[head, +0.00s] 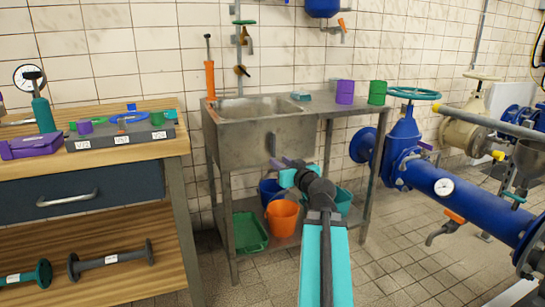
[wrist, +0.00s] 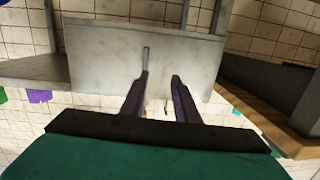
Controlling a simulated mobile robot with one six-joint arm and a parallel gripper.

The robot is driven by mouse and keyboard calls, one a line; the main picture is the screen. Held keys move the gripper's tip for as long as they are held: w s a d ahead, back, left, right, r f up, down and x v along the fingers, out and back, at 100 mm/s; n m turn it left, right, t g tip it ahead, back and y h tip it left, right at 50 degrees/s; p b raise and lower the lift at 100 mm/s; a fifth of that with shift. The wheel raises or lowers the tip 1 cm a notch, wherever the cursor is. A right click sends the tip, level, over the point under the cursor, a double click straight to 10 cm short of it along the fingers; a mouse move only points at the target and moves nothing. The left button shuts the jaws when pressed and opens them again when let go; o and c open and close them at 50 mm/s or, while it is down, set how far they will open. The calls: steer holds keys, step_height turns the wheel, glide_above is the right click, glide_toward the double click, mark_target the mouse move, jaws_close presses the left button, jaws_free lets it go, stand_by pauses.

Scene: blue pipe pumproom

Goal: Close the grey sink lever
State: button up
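The grey sink lever (head: 272,145) is a short grey bar on the front face of the metal sink (head: 245,143). It points roughly up and down. In the wrist view, which looks upside down, the lever (wrist: 147,54) shows as a thin upright bar on the pale sink front (wrist: 100,60). My gripper (head: 284,161) is in front of the sink front, just below and right of the lever in the head view. Its two dark purple fingers (wrist: 160,76) are apart with nothing between them. The left fingertip overlaps the lever's near end in the wrist view; I cannot tell whether they touch.
A workbench (head: 90,85) with a drawer stands to the left. Below the sink are a green crate (head: 250,231), an orange bucket (head: 282,218) and a blue bucket (head: 268,190). Purple (head: 345,91) and green (head: 377,92) mugs stand on the counter. Blue pipework (head: 445,188) fills the right.

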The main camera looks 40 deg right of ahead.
steer(key=shift+s+d+r+t+h+b, duration=0.3)
steer(key=shift+s+d+r+h+b, duration=0.3)
steer(key=shift+s+d+r, duration=0.5)
steer(key=shift+r, duration=0.1)
